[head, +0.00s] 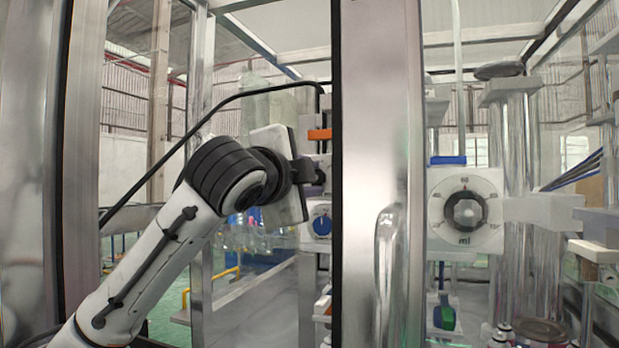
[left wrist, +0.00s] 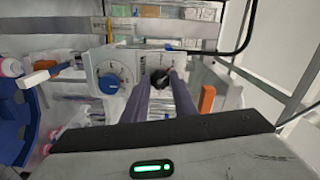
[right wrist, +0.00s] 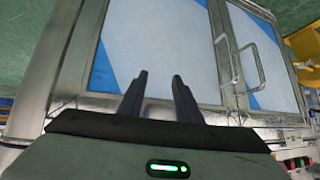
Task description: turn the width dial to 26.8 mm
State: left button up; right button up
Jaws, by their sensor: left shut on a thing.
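My left gripper (left wrist: 160,78) is shut on a dark round knob (left wrist: 159,74) on a white panel. The knob is partly hidden by the fingers, and its scale and setting cannot be read. In the head view my left gripper (head: 318,176) reaches the machine from the left, between the orange handle and the blue dial. The blue dial (left wrist: 110,83) sits beside the held knob on a white plate; it also shows in the head view (head: 322,225). My right gripper (right wrist: 158,77) is open and empty in front of glazed cabinet doors.
An orange handle (left wrist: 207,98) is close to the left gripper's right side. A metal door post (head: 382,150) stands right of the left gripper. A dial marked ml (head: 466,210) is beyond it. Cabinet door handles (right wrist: 249,62) stand ahead of the right gripper.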

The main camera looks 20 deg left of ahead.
pick_arm(q)
jog(key=o, duration=1)
jog(key=shift+o, duration=0.2)
jog(key=s+b, duration=0.2)
jog(key=s, duration=0.8)
jog(key=shift+a, duration=0.15)
jog(key=shift+s, duration=0.1)
